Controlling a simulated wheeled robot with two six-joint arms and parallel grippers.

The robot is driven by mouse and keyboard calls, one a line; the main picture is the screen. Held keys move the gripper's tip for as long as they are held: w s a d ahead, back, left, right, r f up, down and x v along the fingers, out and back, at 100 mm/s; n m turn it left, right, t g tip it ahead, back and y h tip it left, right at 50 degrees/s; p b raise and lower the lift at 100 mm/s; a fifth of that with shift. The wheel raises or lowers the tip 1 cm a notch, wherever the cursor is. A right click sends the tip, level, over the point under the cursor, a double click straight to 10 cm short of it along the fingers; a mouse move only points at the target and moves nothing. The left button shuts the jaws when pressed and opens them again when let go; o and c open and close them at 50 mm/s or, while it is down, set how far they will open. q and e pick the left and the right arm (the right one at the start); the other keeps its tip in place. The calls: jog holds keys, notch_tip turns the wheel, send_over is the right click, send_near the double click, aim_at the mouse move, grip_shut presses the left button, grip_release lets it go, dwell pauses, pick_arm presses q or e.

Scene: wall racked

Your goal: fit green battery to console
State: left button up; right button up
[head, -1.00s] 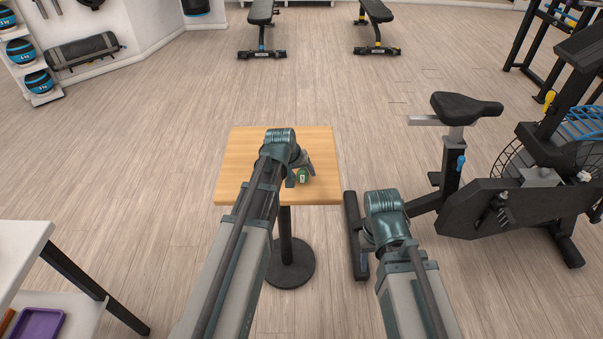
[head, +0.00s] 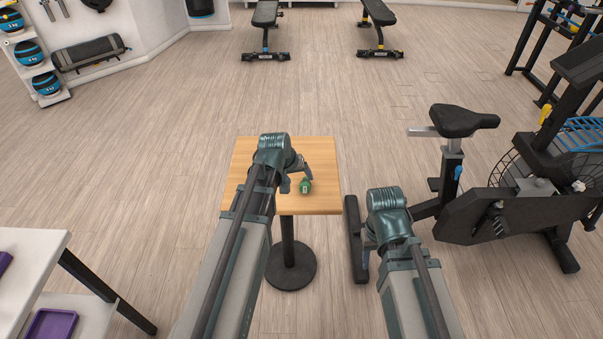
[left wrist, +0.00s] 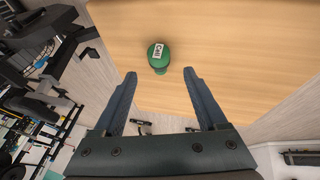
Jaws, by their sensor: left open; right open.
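The green battery (head: 305,187) sits on a small square wooden table (head: 322,158). In the left wrist view the battery (left wrist: 158,62) is dark green with a white label, and stands on the bare tabletop (left wrist: 225,50). My left gripper (head: 294,183) is over the table, just left of the battery in the head view. In the left wrist view its fingers (left wrist: 159,75) are open and empty, with the battery just beyond the gap between the tips. My right arm (head: 388,212) is right of the table; its fingers are mostly hidden. I see no console.
An exercise bike (head: 505,200) stands close on the right, its foot bar beside the table. A white shelf unit (head: 30,265) with a purple tray (head: 50,325) is at lower left. Two benches (head: 266,30) stand far back. The floor beyond the table is clear.

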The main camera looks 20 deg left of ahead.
pick_arm(q)
jog(key=d+p+v, duration=0.1)
jog(key=p+v, duration=0.4)
jog(key=v, duration=0.1)
jog(key=s+d+f+m+g+y, duration=0.1)
jog(key=s+d+m+g, duration=0.4)
jog(key=s+d, duration=0.9)
jog(key=s+m+y, duration=0.1)
jog(key=s+m, duration=0.1)
jog(key=s, duration=0.1)
jog(key=shift+s+f+g+y, duration=0.3)
jog(key=shift+s+f+y, duration=0.05)
jog(key=shift+f+y, duration=0.05)
jog(key=shift+d, duration=0.1)
dwell(0.7)
